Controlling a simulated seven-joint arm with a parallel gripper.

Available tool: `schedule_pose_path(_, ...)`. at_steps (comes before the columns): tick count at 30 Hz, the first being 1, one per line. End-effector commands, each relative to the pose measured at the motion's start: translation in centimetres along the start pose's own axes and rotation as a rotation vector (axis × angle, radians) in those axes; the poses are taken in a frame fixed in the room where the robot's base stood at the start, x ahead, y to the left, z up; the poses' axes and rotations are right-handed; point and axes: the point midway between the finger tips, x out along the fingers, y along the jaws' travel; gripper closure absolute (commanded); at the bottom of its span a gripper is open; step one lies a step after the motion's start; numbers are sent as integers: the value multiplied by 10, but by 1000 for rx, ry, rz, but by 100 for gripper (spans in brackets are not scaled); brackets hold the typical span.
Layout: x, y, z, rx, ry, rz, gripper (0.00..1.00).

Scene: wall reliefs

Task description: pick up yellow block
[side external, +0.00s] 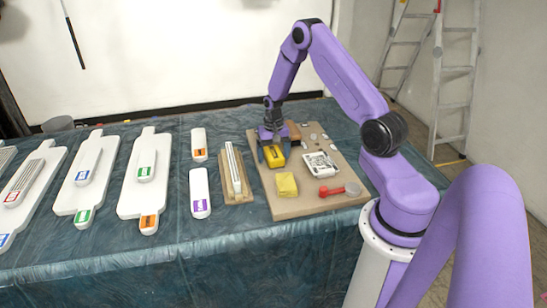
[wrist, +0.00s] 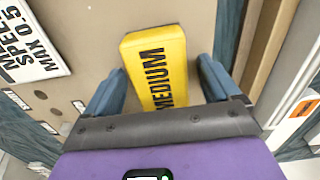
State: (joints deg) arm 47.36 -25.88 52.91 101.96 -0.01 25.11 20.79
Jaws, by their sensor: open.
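A yellow block (wrist: 158,66) marked "MEDIUM" lies between the two blue-grey fingers of my gripper (wrist: 160,85) in the wrist view. There is a visible gap beside the fingers, so the gripper is open around it. In the side view the yellow block (side external: 275,157) is on the brown board (side external: 295,208), with my gripper (side external: 273,152) low over it. A second, paler yellow piece (side external: 287,184) lies nearer the front of the board.
A white labelled piece (side external: 320,164) and a red-handled tool (side external: 339,190) lie on the board's right side. A tan rack (side external: 237,180) and white paddle-like boards (side external: 146,174) lie to the left.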

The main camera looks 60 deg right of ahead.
Motion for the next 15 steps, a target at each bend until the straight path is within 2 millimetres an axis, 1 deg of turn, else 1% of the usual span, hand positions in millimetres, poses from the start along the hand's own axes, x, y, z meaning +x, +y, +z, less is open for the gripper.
schedule_pose_path(4,0,0,0,0,0,0,11)
schedule_pose_path(5,0,0,0,0,0,0,17)
schedule_pose_path(6,0,0,0,0,0,0,30)
schedule_pose_path(8,0,0,0,0,0,0,50)
schedule_pose_path(9,0,0,0,0,0,0,63)
schedule_pose_path(10,0,0,0,0,0,0,68)
schedule_pose_path(15,0,0,0,1,0,0,68)
